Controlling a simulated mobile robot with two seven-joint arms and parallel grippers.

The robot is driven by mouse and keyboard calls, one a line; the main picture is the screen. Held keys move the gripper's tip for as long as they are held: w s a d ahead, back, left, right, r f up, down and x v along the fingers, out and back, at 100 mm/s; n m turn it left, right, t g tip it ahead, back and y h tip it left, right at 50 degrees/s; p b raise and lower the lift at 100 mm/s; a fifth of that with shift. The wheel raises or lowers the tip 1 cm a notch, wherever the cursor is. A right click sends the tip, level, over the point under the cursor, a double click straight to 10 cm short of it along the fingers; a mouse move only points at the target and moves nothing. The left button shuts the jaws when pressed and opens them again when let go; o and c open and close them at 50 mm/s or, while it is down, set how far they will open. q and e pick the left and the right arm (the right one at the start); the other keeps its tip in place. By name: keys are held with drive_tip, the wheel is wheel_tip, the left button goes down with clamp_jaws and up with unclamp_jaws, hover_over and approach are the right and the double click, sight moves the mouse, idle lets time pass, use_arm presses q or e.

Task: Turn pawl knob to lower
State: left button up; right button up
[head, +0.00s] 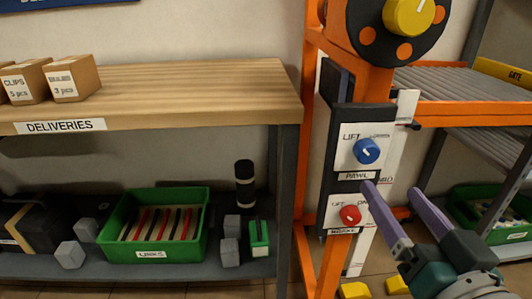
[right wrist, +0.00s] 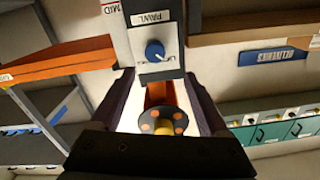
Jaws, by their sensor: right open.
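The blue pawl knob (head: 367,150) sits on a white plate marked LIFT at its upper left, with a PAWL label (head: 357,175) below. Its pale pointer mark is small, and I cannot tell its exact direction. My right gripper (head: 392,188) is open and empty, its purple fingers below and right of the blue knob and apart from it. In the right wrist view the blue knob (right wrist: 155,53) appears beyond the open fingers, roughly between them, with the plate upside down. My left gripper is not in view.
A red knob (head: 350,214) is on the plate below, close to one right finger. A large dark wheel with a yellow hub (head: 408,15) is above. The orange post (head: 307,120) and the wooden shelf (head: 200,90) stand left. A roller conveyor (head: 450,85) is at right.

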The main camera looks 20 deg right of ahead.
sight(370, 156)
drive_tip(key=x, duration=0.2)
drive_tip(key=b+x, duration=0.1)
drive_tip(key=x, duration=0.2)
drive_tip(key=d+x, duration=0.1)
drive_tip(key=x, duration=0.2)
drive_tip(key=shift+w+f, duration=0.15)
drive_tip(key=shift+f, duration=0.05)
drive_tip(key=shift+w+d+b, duration=0.15)
drive_tip(key=shift+w+b, duration=0.2)
drive_tip(key=shift+w, duration=0.3)
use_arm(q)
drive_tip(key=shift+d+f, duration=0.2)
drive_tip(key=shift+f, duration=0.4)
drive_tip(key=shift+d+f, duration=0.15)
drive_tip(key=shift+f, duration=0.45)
use_arm(e)
drive_tip(key=shift+c, duration=1.3)
clamp_jaws()
